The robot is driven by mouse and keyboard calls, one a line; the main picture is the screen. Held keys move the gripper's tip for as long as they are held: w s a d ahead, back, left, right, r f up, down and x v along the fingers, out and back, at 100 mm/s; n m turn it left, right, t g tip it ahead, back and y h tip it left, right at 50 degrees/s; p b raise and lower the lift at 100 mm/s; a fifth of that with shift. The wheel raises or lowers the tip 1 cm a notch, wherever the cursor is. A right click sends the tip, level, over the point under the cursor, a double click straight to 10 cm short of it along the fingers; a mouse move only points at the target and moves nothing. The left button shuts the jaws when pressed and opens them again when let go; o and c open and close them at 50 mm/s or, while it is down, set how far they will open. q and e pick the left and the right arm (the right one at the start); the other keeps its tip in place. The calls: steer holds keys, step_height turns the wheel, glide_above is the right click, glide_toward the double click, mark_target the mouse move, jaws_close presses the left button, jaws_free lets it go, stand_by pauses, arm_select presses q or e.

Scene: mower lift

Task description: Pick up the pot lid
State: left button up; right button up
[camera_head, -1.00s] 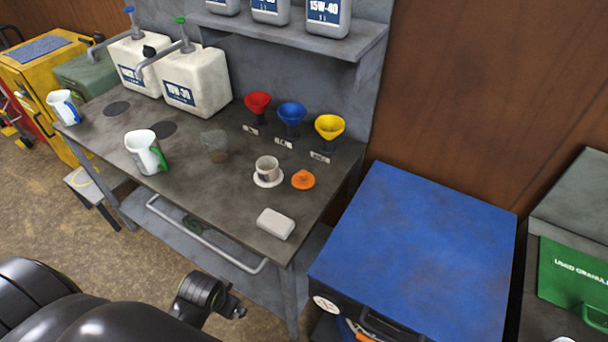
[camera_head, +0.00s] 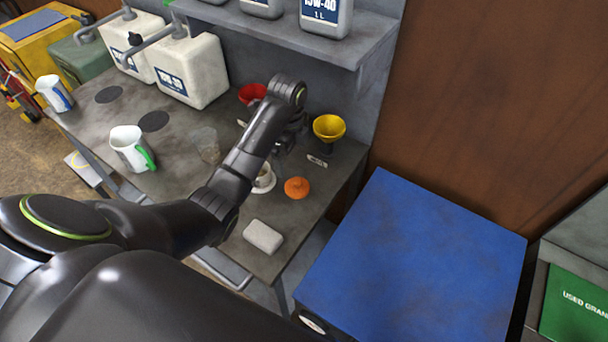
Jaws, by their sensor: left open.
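The orange pot lid (camera_head: 297,188) lies on the grey workbench (camera_head: 190,195), near its right end. It is small and round, and nothing covers it. My left arm reaches across the bench from the left. My left gripper (camera_head: 288,142) is open, above the bench beyond the lid and slightly left of it in the picture, apart from it. The wrist partly hides the gripper. My right gripper is not in view.
A cup on a white saucer (camera_head: 265,180), partly behind my arm, stands just left of the lid. A yellow funnel (camera_head: 328,127) and a red funnel (camera_head: 252,93) stand behind. A white block (camera_head: 263,236) lies in front. A blue-topped cabinet (camera_head: 415,265) stands right.

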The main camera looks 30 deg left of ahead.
arm_select(q)
steer(key=w+r, duration=0.2)
steer(key=m+b, duration=0.1)
steer(key=b, duration=0.7)
glide_above(297, 180)
steer(key=f, duration=0.7)
steer(key=shift+w+a+f, duration=0.1)
steer(key=shift+a+f, duration=0.1)
step_height(297, 180, down, 3)
steer(key=shift+f+p, duration=0.2)
steer(key=shift+p, duration=0.5)
steer(key=f+p, duration=0.1)
steer(key=f, duration=0.4)
steer(key=shift+d+p, duration=0.2)
steer(key=shift+p, duration=0.1)
steer(key=shift+f, duration=0.45)
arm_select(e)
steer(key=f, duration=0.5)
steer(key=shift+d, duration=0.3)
